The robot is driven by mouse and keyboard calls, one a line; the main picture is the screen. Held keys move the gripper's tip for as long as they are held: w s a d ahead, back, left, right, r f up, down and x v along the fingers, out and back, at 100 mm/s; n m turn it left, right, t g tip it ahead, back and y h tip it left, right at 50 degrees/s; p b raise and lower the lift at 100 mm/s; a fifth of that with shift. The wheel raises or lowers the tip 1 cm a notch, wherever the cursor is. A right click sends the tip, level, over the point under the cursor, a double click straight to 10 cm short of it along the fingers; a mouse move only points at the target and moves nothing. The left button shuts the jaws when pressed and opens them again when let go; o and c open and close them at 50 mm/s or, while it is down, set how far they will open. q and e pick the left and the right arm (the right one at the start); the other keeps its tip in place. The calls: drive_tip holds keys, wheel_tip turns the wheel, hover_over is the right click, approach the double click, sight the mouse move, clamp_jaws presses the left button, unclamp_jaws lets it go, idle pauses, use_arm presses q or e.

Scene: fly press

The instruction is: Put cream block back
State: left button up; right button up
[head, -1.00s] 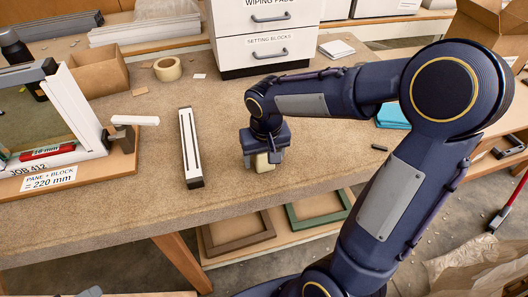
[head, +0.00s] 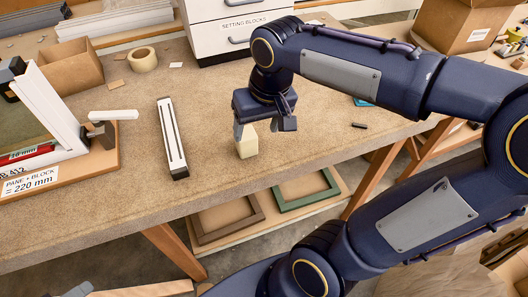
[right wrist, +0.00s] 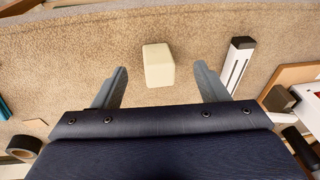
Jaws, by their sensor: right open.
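The cream block (head: 247,141) stands on the carpeted bench near its front edge, right of the white-and-black channel strip. It also shows in the right wrist view (right wrist: 158,65), in front of and between the spread fingers, with a gap on each side. My right gripper (head: 263,128) is open and sits just above and behind the block in the head view; its fingers also show in the right wrist view (right wrist: 161,68). The gripper holds nothing. The drawer labelled "SETTING BLOCKS" (head: 245,35) at the back looks shut. My left gripper is not in view.
The channel strip (head: 172,138) lies left of the block. A white frame on a wooden base (head: 95,165) stands at the left. A tape roll (head: 144,59) and cardboard box (head: 66,68) are behind. A small dark piece (head: 359,126) lies at the right.

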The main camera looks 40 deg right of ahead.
drive_tip(key=s+a+f+t+y, duration=0.1)
drive_tip(key=s+a+f, duration=0.1)
drive_tip(key=s, duration=0.3)
drive_tip(key=s+a+f+t+y, duration=0.1)
drive_tip(key=s+f+t, duration=0.1)
drive_tip(key=s, duration=0.3)
drive_tip(key=shift+s+a+f+n+y, duration=0.3)
drive_tip(key=shift+s+a+y, duration=0.05)
drive_tip(key=shift+s+y, duration=0.05)
idle(0.4)
